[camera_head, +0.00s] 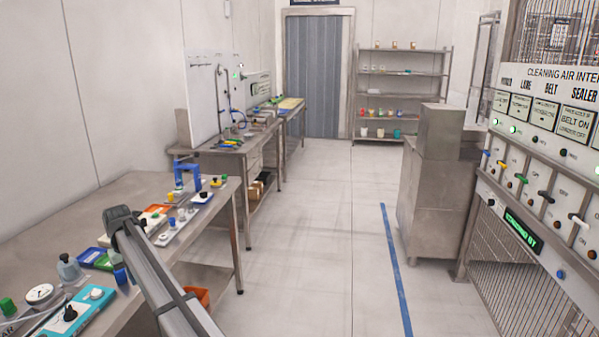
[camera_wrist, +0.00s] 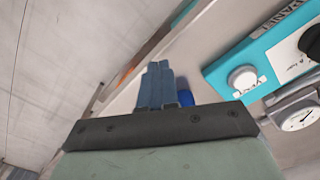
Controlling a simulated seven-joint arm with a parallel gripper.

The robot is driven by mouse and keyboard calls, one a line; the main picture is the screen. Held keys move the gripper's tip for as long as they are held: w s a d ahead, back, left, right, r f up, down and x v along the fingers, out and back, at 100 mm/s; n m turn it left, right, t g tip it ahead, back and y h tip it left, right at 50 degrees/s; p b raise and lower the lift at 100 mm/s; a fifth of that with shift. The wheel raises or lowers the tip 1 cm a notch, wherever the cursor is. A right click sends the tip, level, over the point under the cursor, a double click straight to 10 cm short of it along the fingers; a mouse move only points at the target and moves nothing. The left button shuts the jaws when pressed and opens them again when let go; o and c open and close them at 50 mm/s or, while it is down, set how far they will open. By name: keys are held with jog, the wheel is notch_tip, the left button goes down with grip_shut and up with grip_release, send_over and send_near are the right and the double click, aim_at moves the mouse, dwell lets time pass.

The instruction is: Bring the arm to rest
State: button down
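In the wrist view my gripper (camera_wrist: 159,65) points over the bench, its blue-grey fingers lying close together with nothing visible between them. A dark bracket and a pale green housing fill the bottom of that view.
A teal panel (camera_wrist: 240,65) and a round gauge (camera_wrist: 301,119) lie close right of my gripper. The left bench (camera_head: 95,205) holds trays, bottles and a blue stand (camera_head: 186,172). A control panel (camera_head: 545,180) stands at right. The floor aisle (camera_head: 320,235) is clear.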

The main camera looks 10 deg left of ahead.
jog(key=w+d+f+m, duration=0.1)
jog(key=w+d+f, duration=0.35)
jog(key=d, duration=0.85)
jog(key=w+d+f+m, duration=0.1)
jog(key=d+f+m, duration=0.1)
jog(key=d+f, duration=0.75)
jog(key=w+d+f+m, duration=0.1)
jog(key=w+d+f, duration=0.2)
jog(key=d, duration=1.2)
jog(key=s+d+f+m, duration=0.2)
jog(key=s+d+f, duration=0.1)
jog(key=d, duration=0.7)
jog(key=s+d+f+m, duration=0.1)
jog(key=s+d+f, duration=0.2)
jog(key=d, duration=0.7)
jog(key=s+d+f+m, duration=0.2)
jog(key=s+d+f, duration=0.1)
jog(key=d, duration=0.7)
jog(key=s+d+f+m, duration=0.2)
jog(key=s+d, duration=0.7)
jog(key=d, duration=0.2)
jog(key=s+f+g, duration=0.3)
jog(key=s+f, duration=0.7)
jog(key=s, duration=0.4)
jog(key=s+f+g, duration=0.3)
jog(key=s+f, duration=0.8)
jog(key=s, duration=0.4)
jog(key=shift+s+g, duration=0.2)
jog(key=shift+g, duration=0.2)
